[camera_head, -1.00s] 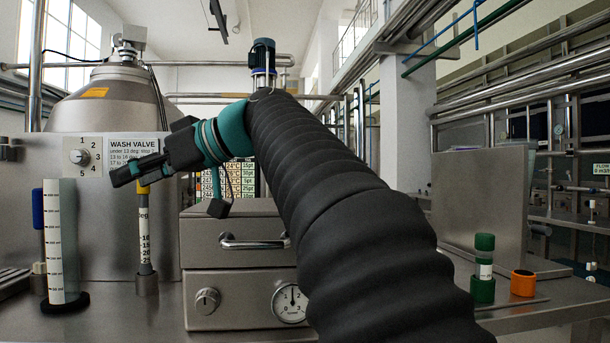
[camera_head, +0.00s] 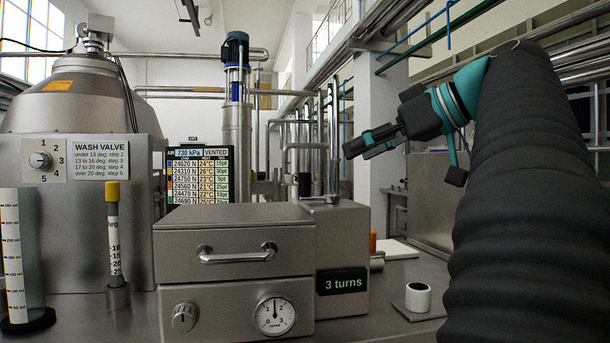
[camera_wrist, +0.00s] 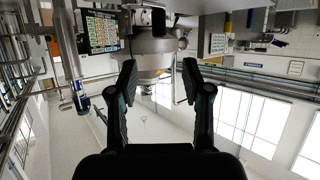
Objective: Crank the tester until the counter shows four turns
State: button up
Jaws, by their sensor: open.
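The tester (camera_head: 235,240) is a steel box with a bar handle (camera_head: 237,253) on its front. Its counter (camera_head: 342,284), on the block at its right, reads "3 turns". A small orange upright piece with a metal end (camera_head: 376,262) shows just past the block's right side. It may be the crank, but the block partly hides it. My gripper (camera_head: 350,148) is in the air above and slightly right of the block, pointing left, apart from the tester. In the wrist view its two fingers (camera_wrist: 159,75) are spread with nothing between them.
A round gauge (camera_head: 274,315) and a knob (camera_head: 184,317) are on the tester's front. A measuring cylinder (camera_head: 14,255) and a yellow-topped tube (camera_head: 113,240) stand at left.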

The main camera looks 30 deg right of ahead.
aim_at(310, 176)
jog(key=x, duration=1.3)
jog(key=shift+w+f+b, duration=0.25)
jog(key=shift+b, duration=0.15)
grip_shut()
